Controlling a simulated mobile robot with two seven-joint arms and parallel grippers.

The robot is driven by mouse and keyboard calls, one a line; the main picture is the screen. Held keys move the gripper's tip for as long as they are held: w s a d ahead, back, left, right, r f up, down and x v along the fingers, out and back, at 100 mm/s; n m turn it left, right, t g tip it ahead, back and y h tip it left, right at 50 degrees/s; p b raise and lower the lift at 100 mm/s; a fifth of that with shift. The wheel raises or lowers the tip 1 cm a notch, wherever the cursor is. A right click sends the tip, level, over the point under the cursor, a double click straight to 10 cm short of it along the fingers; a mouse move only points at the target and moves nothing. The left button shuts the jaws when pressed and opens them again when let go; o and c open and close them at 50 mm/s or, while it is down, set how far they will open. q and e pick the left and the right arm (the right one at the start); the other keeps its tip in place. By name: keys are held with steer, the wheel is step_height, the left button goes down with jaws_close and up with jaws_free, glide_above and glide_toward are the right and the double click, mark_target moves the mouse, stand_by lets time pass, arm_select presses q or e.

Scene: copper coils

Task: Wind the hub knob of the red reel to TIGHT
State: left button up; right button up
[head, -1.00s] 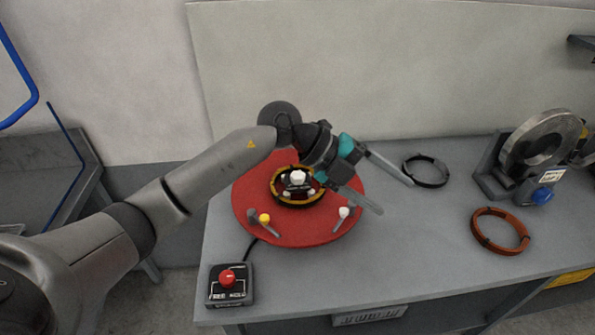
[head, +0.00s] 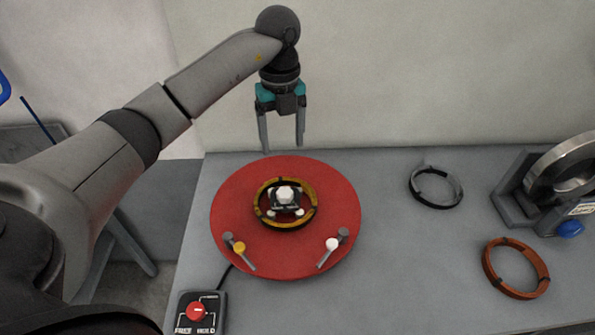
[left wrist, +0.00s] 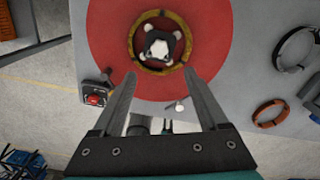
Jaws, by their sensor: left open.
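The red reel (head: 240,195) lies flat on the grey bench, with a yellow-and-black coil (head: 258,207) around its middle. The hub knob (head: 285,193), with a white top, stands at the centre inside the coil. In the left wrist view the knob (left wrist: 158,42) is beyond the fingertips. My left gripper (head: 283,148) points down with its fingers apart and empty, above the reel's far edge and apart from the knob. The left wrist view shows its open fingers (left wrist: 162,80). Any TIGHT marking is too small to read. My right gripper is not seen.
Two short posts with a yellow tip (head: 239,247) and a white tip (head: 332,244) stand on the reel's near side. A control box with a red knob (head: 196,311) sits front left. A black coil (head: 412,187), a copper coil (head: 488,268) and a metal-ring device (head: 508,207) lie right.

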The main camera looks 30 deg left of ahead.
arm_select(q)
glide_toward(284, 191)
step_height(284, 191, down, 8)
steer(key=shift+d+r, duration=0.1)
steer(key=shift+f, duration=0.65)
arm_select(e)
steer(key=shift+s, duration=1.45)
arm_select(q)
steer(key=shift+c, duration=0.3)
steer(key=c, duration=0.4)
jaws_close()
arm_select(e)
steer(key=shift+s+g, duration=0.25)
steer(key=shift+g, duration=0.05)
